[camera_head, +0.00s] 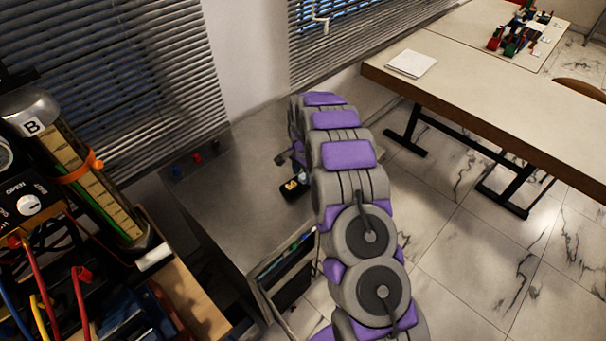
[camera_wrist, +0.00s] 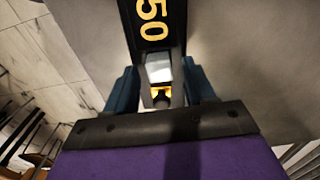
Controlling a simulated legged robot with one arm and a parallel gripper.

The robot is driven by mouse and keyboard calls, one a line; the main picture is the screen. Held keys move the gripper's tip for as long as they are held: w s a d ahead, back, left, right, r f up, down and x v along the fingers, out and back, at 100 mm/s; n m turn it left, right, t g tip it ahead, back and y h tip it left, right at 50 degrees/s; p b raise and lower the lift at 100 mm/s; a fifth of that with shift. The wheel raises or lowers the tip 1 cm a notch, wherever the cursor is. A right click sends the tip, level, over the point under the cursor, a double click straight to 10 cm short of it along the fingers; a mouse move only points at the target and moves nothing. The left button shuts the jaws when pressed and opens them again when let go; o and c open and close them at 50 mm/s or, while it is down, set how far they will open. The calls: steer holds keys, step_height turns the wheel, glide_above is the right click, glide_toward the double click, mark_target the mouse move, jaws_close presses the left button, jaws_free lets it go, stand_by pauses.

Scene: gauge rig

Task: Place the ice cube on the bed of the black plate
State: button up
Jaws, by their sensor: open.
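The black plate (camera_wrist: 150,28) with a yellow "50" lies beyond my gripper in the wrist view. In the head view the black plate (camera_head: 292,190) is on the metal bench, partly beside my arm. The pale, whitish ice cube (camera_wrist: 159,68) is between my fingers in the wrist view, at the near end of the plate. My gripper (camera_wrist: 159,83) is open, with one dark blue finger on each side of the cube and a visible gap. I cannot tell whether the cube rests on the plate's bed. A small yellow-orange patch shows just below the cube.
The metal bench top (camera_head: 225,190) is mostly clear, with small coloured knobs (camera_head: 197,158) at its back. A gauge rig (camera_head: 85,175) with cables stands at the left. A long table (camera_head: 480,75) with a white pad (camera_head: 411,64) is at the right.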

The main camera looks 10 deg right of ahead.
mark_target(303, 176)
step_height(303, 176, up, 11)
steer(key=p, duration=0.2)
steer(key=s+r+n, duration=0.3)
steer(key=s+r, duration=0.7)
steer(key=s+r+n+g, duration=0.1)
steer(key=s+r+n, duration=0.25)
steer(key=s, duration=0.85)
steer(key=s+r+n, duration=0.2)
steer(key=s+r, duration=0.3)
steer(key=s, duration=0.6)
steer(key=s+f+n, duration=0.1)
steer(key=s+n, duration=0.1)
steer(key=s, duration=1.4)
steer(key=shift+n+g, duration=0.35)
steer(key=shift+g, duration=0.05)
steer(key=shift+f+b, duration=0.4)
steer(key=shift+b, duration=0.2)
